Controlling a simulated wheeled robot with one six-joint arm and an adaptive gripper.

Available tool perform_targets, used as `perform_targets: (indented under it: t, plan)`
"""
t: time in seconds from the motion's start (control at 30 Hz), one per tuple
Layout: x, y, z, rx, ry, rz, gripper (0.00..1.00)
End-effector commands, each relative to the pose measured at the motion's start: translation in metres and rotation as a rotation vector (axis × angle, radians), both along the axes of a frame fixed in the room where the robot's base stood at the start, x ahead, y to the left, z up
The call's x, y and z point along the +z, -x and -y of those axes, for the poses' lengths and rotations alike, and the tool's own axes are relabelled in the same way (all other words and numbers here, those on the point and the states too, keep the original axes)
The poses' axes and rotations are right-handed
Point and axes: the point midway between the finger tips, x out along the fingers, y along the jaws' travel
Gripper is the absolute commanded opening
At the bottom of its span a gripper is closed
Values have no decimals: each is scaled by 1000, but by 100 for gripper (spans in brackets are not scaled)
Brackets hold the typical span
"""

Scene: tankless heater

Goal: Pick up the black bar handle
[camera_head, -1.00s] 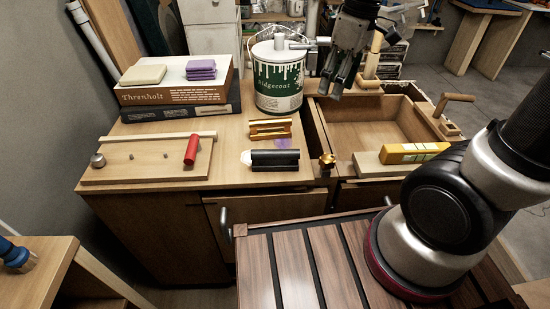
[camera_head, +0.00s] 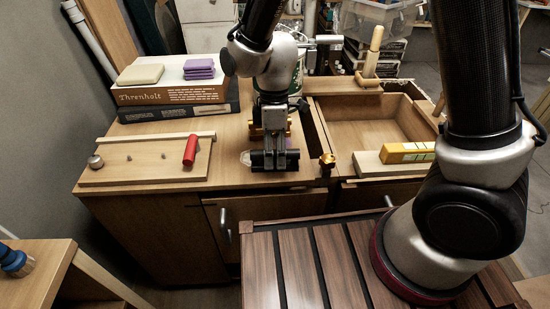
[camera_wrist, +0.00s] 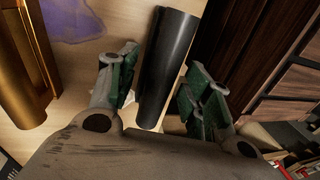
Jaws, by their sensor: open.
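The black bar handle (camera_head: 284,160) lies on the wooden counter near its front edge; it is a smooth dark half-round bar. In the wrist view the black bar handle (camera_wrist: 166,62) runs lengthwise between my two green-padded fingers. My gripper (camera_wrist: 160,88) is open, with one finger on each side of the bar, and a gap shows on the left side. In the head view my gripper (camera_head: 270,152) is right over the bar and hides part of it. I cannot tell whether either finger touches it.
A brass knob (camera_head: 327,161) stands right of the bar. The green-white can (camera_head: 296,85) is mostly behind my arm. An open drawer box (camera_head: 365,125) lies to the right.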

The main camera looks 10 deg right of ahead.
Motion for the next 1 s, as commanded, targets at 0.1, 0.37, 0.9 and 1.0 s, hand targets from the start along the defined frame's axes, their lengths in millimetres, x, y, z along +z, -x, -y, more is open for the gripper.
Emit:
perform_targets:
  t: [0.1,0.37,0.9,1.0]
  plan:
    - [-7,1,0,0,1,0,50]
    - [-7,1,0,-1,0,1,37]
    - [-2,1,0,-1,-2,2,0]
    - [12,0,-1,-1,-4,4,0]
